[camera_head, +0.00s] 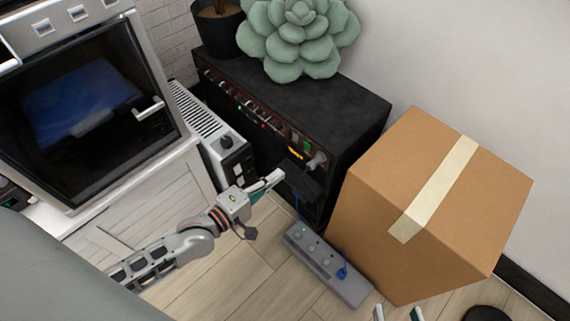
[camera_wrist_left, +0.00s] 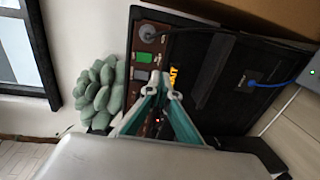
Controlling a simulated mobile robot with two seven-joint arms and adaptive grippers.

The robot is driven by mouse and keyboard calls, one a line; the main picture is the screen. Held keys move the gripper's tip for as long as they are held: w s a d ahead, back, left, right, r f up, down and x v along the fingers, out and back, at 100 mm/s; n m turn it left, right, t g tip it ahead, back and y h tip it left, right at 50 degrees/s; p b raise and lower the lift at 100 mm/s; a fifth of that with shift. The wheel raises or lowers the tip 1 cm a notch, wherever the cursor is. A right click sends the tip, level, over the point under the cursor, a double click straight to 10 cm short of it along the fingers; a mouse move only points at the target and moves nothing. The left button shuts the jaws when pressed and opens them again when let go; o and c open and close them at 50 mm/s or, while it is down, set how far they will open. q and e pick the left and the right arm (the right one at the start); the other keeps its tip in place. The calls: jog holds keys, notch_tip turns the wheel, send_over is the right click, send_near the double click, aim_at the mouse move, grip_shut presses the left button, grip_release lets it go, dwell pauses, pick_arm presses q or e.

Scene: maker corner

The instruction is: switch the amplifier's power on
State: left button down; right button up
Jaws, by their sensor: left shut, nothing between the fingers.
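The amplifier (camera_head: 335,98) is a black box on the floor against the wall, with a reddish control panel of knobs and small lights along its front edge. Near the panel's right end are a green switch (camera_head: 295,137) and a plugged-in grey connector (camera_head: 316,161). My right gripper (camera_head: 398,314) shows only two separated fingertips at the bottom edge.
A cardboard box (camera_head: 455,190) stands close to the amplifier's right. A grey power strip (camera_head: 325,264) with a blue plug lies on the floor below it. A white heater (camera_head: 215,135) and an oven (camera_head: 85,95) are at left. A succulent-shaped cushion (camera_head: 300,35) and a pot (camera_head: 216,28) are on top.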

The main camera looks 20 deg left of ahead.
pick_arm(q)
jog(key=shift+f+v, duration=0.25)
jog(key=shift+v, duration=0.8)
jog(key=shift+f+v, duration=0.25)
jog(key=shift+v, duration=0.85)
pick_arm(e)
jog(key=shift+s+d+f, duration=0.1)
jog(key=shift+s+f, duration=0.4)
jog(key=shift+f, duration=0.1)
jog(key=shift+w+r, duration=0.25)
